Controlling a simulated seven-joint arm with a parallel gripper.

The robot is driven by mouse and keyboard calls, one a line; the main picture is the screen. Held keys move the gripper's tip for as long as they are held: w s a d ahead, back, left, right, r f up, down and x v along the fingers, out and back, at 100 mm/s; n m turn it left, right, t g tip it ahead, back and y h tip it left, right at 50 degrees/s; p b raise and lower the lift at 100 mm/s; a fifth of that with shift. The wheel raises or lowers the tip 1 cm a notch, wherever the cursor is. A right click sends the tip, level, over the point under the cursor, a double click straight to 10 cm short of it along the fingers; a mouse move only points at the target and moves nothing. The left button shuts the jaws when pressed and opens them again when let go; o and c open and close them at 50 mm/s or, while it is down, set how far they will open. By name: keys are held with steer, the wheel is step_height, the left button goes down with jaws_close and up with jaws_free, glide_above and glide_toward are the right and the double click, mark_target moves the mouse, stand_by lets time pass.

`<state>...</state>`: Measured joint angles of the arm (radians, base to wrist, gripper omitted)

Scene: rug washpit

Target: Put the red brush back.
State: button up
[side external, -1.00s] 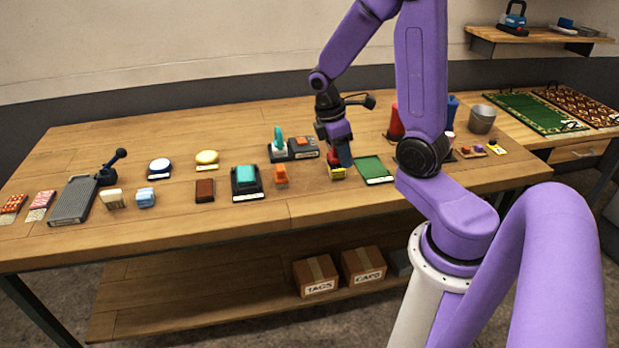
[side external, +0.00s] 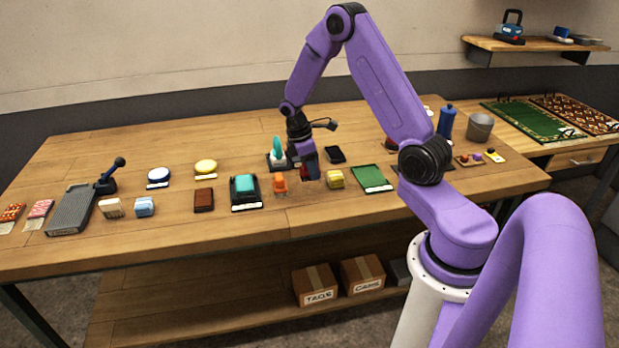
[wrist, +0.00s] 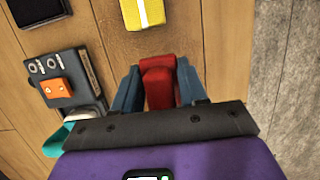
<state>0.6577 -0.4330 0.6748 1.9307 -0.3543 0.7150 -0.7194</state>
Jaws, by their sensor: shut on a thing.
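The red brush (wrist: 158,88) is between the two blue-grey fingers of my gripper (wrist: 159,82) in the wrist view. My gripper (side external: 311,172) is shut on it. In the side view only a small dark red part of the brush (side external: 304,172) shows, mostly hidden by the fingers. The gripper is low over the bench, between an orange block (side external: 280,183) and a yellow block (side external: 335,180). I cannot tell how far the brush is above the wood. An empty-looking black pad (side external: 335,154) lies behind, to the right.
A dark unit with an orange block (wrist: 57,88) and a teal-handled tool (side external: 277,150) stand close to the gripper. A teal block on a black base (side external: 245,189) is left, a green pad (side external: 372,178) right. Bare wood lies in front.

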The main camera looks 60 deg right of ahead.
mark_target(309, 178)
steer(key=shift+w+d+f, duration=0.15)
steer(key=shift+w+f, duration=0.15)
steer(key=shift+f, duration=0.1)
steer(key=shift+w+d+f, duration=0.1)
steer(key=shift+w+f, duration=0.1)
steer(key=shift+f, duration=1.6)
steer(key=shift+f, duration=0.15)
steer(key=o, duration=0.9)
